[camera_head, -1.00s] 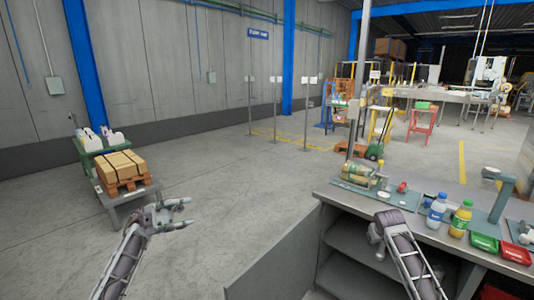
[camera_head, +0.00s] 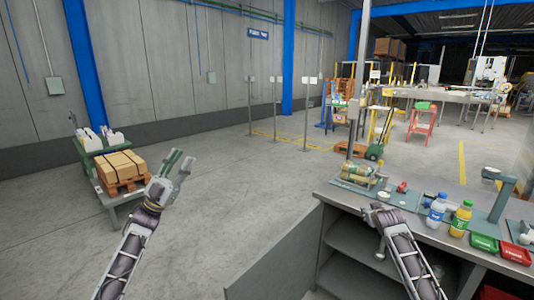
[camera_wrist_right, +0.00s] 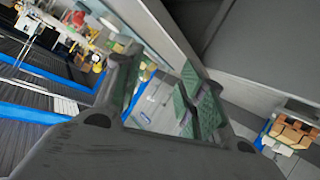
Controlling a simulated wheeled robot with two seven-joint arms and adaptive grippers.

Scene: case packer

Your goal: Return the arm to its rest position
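My left gripper (camera_head: 181,160) is raised over the open floor in the head view. Its fingers point up and slightly right, apart, with nothing between them. My right arm (camera_head: 395,235) reaches up in front of the workbench (camera_head: 335,192); its end is beside the bench's near edge, and its fingertips are not clear in the head view. In the right wrist view my right gripper (camera_wrist_right: 163,88) has its two fingers spread apart, with green pads and nothing held.
On the bench are a blue-capped bottle (camera_head: 437,210), a yellow-green bottle (camera_head: 461,218), a green tray (camera_head: 484,243) and a red tray (camera_head: 514,253). A cart with cartons (camera_head: 122,167) on a pallet stands at left. The floor between is clear.

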